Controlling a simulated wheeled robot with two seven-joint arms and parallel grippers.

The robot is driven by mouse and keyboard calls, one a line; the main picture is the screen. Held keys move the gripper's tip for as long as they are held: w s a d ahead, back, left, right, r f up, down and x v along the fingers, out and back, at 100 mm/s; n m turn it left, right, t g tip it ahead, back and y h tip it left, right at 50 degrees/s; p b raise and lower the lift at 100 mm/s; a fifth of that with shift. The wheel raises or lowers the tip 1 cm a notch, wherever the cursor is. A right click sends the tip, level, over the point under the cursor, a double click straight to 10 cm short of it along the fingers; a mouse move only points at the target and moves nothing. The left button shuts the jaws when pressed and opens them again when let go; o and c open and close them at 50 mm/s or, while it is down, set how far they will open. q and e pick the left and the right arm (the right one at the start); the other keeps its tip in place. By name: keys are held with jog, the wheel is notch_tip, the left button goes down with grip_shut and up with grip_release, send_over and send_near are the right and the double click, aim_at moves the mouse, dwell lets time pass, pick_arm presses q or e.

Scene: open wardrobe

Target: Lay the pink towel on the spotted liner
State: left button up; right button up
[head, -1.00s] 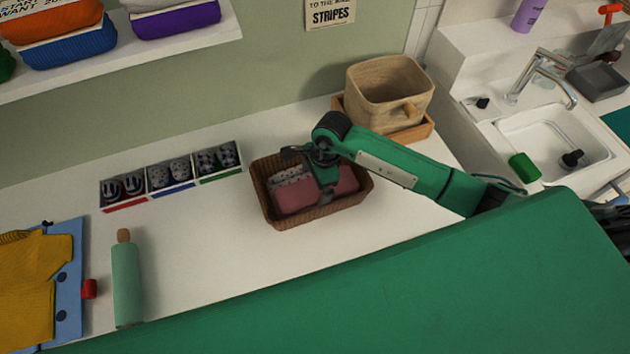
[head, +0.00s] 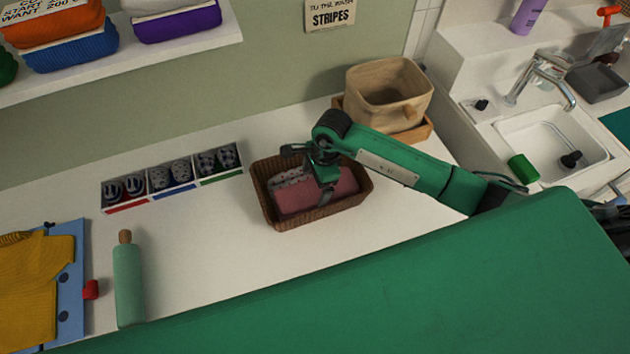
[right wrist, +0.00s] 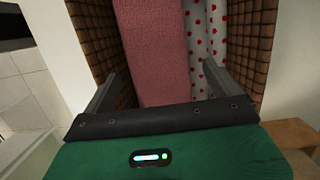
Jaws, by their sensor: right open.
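The pink towel (head: 318,195) lies folded inside the brown wicker basket (head: 278,222), on top of the spotted liner (head: 289,177), which shows along the towel's back side. In the right wrist view the towel (right wrist: 155,50) lies beside a visible strip of white liner with red dots (right wrist: 199,45). My right gripper (head: 326,195) is over the basket, pointing down at the towel. Its two fingers stand apart in the right wrist view (right wrist: 160,85), with the towel between and beyond them. Whether they touch the towel is not clear. My left gripper is out of view.
A beige basket (head: 385,85) in a wooden tray stands behind my right arm. A divided box of socks (head: 172,175) is left of the wicker basket. A green roller (head: 127,285) and a yellow garment (head: 35,290) on a blue board lie at the left. The counter between is clear.

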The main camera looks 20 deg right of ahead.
jog(key=a+p+v, duration=0.1)
jog(key=p+v, duration=0.2)
jog(key=v, duration=0.4)
jog(key=shift+a+r, duration=0.3)
jog(key=shift+r, duration=0.05)
jog(key=shift+s, duration=0.1)
